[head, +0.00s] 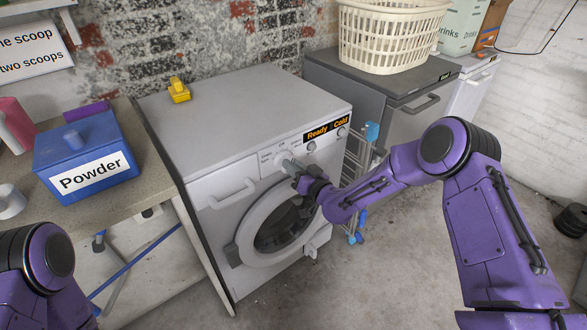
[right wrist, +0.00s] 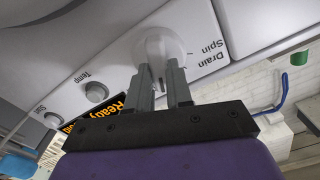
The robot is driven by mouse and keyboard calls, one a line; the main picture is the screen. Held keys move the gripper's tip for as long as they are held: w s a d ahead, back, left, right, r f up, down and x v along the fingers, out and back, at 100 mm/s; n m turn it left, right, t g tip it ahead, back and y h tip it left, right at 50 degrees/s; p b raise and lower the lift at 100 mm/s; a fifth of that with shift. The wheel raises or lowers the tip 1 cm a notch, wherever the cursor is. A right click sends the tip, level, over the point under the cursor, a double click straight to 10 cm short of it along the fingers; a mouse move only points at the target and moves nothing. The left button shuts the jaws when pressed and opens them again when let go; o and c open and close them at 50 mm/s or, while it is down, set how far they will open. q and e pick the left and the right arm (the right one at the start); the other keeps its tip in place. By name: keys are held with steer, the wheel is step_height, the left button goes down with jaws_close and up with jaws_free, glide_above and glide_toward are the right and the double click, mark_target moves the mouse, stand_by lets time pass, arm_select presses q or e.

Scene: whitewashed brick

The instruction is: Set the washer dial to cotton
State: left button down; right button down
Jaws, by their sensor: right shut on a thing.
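The washer (head: 235,110) stands in the middle of the head view, with its round door closed. Its display (head: 326,129) reads "Ready" and "Cold". The white dial (head: 285,158) is on the front panel left of the display, partly hidden by my gripper. My right gripper (head: 296,172) is at the dial. In the right wrist view the fingers of the gripper (right wrist: 164,74) are shut on the dial (right wrist: 165,44). The labels "Drain" and "Spin" show beside it; a cotton label and the pointer's setting cannot be made out. My left gripper is outside the view.
Smaller "Temp" (right wrist: 96,92) and start (right wrist: 53,120) buttons sit on the panel. A blue "Powder" box (head: 85,157) is on the left counter. A yellow object (head: 179,90) lies on the washer top. A grey appliance (head: 380,85) with a white basket (head: 388,38) and a rack stand to the right.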

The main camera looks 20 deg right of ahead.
steer(key=shift+f+m, duration=0.1)
steer(key=shift+m, duration=0.5)
steer(key=shift+d, duration=0.1)
steer(key=c, duration=1)
jaws_free()
steer(key=b+v, duration=0.1)
steer(key=v, duration=0.9)
steer(key=shift+s+d, duration=0.1)
steer(key=shift+s, duration=0.15)
